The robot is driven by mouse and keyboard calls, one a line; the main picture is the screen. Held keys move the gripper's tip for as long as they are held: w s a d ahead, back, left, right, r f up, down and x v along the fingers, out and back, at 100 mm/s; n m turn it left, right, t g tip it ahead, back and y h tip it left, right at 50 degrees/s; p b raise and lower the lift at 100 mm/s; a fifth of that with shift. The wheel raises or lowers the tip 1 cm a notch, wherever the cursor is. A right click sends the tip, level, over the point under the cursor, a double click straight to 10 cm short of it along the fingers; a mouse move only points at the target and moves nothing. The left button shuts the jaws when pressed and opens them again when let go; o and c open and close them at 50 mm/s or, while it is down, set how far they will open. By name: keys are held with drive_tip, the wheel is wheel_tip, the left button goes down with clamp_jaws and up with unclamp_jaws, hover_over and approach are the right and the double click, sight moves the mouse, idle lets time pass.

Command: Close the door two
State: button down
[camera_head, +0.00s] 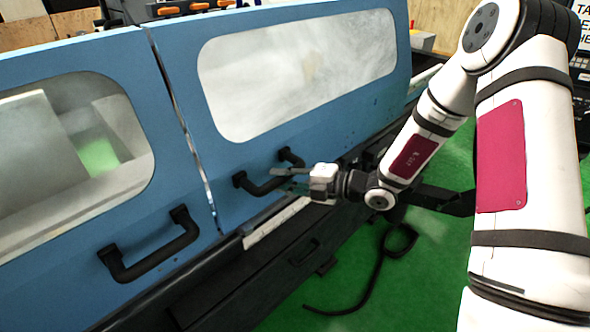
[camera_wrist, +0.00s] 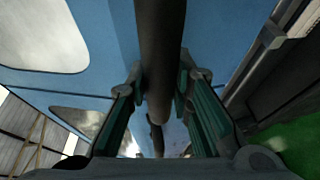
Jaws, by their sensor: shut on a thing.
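The right blue sliding door (camera_head: 300,120) of the grinder has a large cloudy window and a black bar handle (camera_head: 262,186) low on its front. My gripper (camera_head: 288,180) is at this handle. In the wrist view, the dark handle bar (camera_wrist: 158,50) runs between the two green-padded fingers of my gripper (camera_wrist: 160,95), which are shut on it. The left blue door (camera_head: 60,250) stands beside the right one, with a narrow dark seam between their edges. I cannot tell from the names which door is two.
The left door has its own black handle (camera_head: 150,250) and a clearer window (camera_head: 75,150). A dark drawer front (camera_head: 300,255) lies below the right door. A black cable (camera_head: 375,275) lies on the green floor (camera_head: 420,290), which is otherwise open at lower right.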

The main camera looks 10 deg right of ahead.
drive_tip(key=shift+s+a, duration=0.45)
drive_tip(key=shift+a, duration=0.1)
drive_tip(key=c, duration=1.4)
unclamp_jaws()
drive_tip(key=shift+a, duration=0.1)
drive_tip(key=shift+d, duration=0.2)
drive_tip(key=shift+s+d, duration=0.1)
drive_tip(key=shift+d, duration=0.15)
drive_tip(key=v, duration=1.1)
drive_tip(key=shift+s+r, duration=0.1)
drive_tip(key=shift+s, duration=0.05)
